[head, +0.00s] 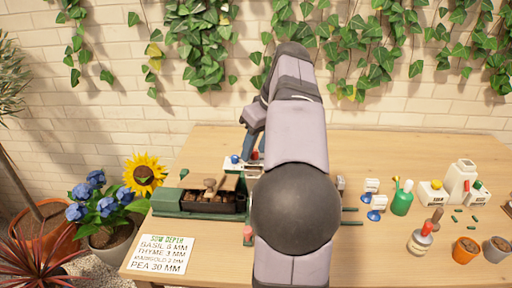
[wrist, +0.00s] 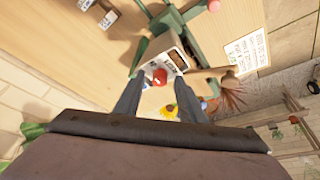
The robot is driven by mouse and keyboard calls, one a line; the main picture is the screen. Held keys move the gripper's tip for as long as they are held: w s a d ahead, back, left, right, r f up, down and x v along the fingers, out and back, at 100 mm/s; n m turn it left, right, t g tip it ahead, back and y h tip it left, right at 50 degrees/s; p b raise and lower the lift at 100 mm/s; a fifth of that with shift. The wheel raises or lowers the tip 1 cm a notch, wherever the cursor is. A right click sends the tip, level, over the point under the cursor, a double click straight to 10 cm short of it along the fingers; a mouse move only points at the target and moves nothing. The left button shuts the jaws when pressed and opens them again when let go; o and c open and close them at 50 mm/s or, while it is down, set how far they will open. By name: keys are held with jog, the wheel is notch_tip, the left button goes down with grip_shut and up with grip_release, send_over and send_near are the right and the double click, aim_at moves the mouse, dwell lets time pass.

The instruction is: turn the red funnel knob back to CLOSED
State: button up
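The red funnel knob (wrist: 160,77) sits on a white panel with dark markings (wrist: 170,62), beside a green frame, in the wrist view. In the head view the panel (head: 236,166) is partly hidden behind my arm, with a small bit of red at my fingertips. My gripper (wrist: 162,88) is open. Its two dark blue-grey fingers stand apart, one on each side of the knob in the picture, with gaps showing. I cannot tell how far the fingertips are from the knob in depth. In the head view my gripper (head: 254,146) is just above the panel. The knob's setting is not readable.
A green tray (head: 165,204) with brown contents stands left of my arm. A sow depth card (head: 161,254) lies at the front. White boxes, a green bottle (head: 402,198) and pots (head: 465,250) stand at right. The back right tabletop is clear.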

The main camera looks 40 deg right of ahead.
grip_shut()
jog(key=shift+m, duration=0.4)
jog(key=m+h, duration=0.1)
jog(key=m+p, duration=0.1)
jog(key=m, duration=0.1)
jog(key=shift+a+r+m+h, duration=0.2)
jog(key=shift+m+h, duration=0.1)
jog(key=shift+h, duration=0.1)
jog(key=m+p, duration=0.1)
jog(key=m, duration=0.1)
jog(key=m+g+h+p, duration=0.1)
jog(key=m, duration=0.1)
jog(key=shift+w+a+m, duration=0.1)
jog(key=shift+w+m, duration=0.05)
jog(key=shift+m, duration=0.15)
jog(key=m+g+p, duration=0.1)
jog(key=m, duration=0.1)
jog(key=m+g+h+p, duration=0.1)
jog(key=m+p, duration=0.1)
jog(key=m, duration=0.1)
jog(key=shift+w+h, duration=0.15)
jog(key=shift+h, duration=0.15)
jog(key=shift+w+f+m+g+p, duration=0.1)
jog(key=shift+m+g+p, duration=0.8)
jog(key=shift+m, duration=1.1)
